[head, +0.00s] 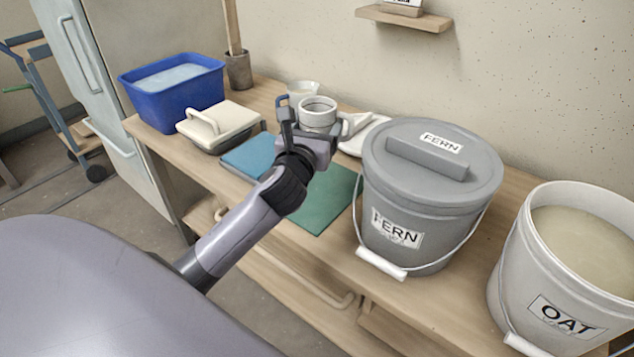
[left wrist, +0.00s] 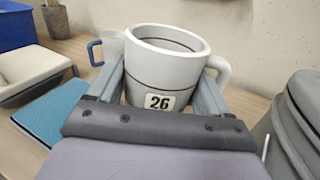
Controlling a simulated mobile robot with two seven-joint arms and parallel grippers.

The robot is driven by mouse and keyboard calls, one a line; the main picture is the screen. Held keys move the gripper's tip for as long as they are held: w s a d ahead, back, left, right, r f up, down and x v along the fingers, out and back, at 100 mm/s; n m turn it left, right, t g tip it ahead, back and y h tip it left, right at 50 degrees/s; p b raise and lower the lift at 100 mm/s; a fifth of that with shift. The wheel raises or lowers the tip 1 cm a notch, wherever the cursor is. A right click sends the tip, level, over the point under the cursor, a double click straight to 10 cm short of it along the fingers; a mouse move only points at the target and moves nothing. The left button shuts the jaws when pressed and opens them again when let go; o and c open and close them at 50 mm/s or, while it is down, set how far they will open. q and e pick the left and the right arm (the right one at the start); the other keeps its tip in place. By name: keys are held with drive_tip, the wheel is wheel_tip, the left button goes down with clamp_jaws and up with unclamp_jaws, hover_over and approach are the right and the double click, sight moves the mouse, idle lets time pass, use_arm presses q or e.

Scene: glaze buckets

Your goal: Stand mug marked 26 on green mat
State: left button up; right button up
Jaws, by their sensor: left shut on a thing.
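My left gripper (head: 310,138) is shut on the pale grey mug marked 26 (head: 318,112), one finger on either side of its body. In the left wrist view the mug (left wrist: 165,70) is upright, its label 26 faces me and its handle points right. The green mat (head: 330,200) lies on the bench below and beside the gripper, partly hidden by it. The mug appears raised above the bench at the mat's far side; the gap under it is hidden. My right gripper is not in view.
A blue mat (head: 248,153) adjoins the green mat on the left. A cup with a blue handle (head: 303,88) stands behind the mug, near a white cloth (head: 362,135). The lidded FERN bucket (head: 425,210) is close on the right; the open OAT bucket (head: 560,270) is farther right.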

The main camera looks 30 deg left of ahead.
use_arm(q)
wheel_tip(320, 180, down, 8)
drive_tip(key=b, duration=0.2)
drive_tip(key=shift+r+b, duration=0.25)
drive_tip(key=shift+b, duration=0.15)
drive_tip(key=shift+f, duration=0.4)
wheel_tip(320, 180, down, 4)
drive_tip(key=shift+r+b, duration=0.1)
drive_tip(key=shift+b, duration=1.1)
drive_tip(key=shift+r, duration=0.1)
drive_tip(key=shift+f, duration=0.25)
drive_tip(key=o, duration=1.2)
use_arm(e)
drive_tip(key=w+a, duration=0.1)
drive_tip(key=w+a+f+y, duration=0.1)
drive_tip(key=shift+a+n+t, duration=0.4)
use_arm(q)
drive_tip(key=shift+r, duration=0.15)
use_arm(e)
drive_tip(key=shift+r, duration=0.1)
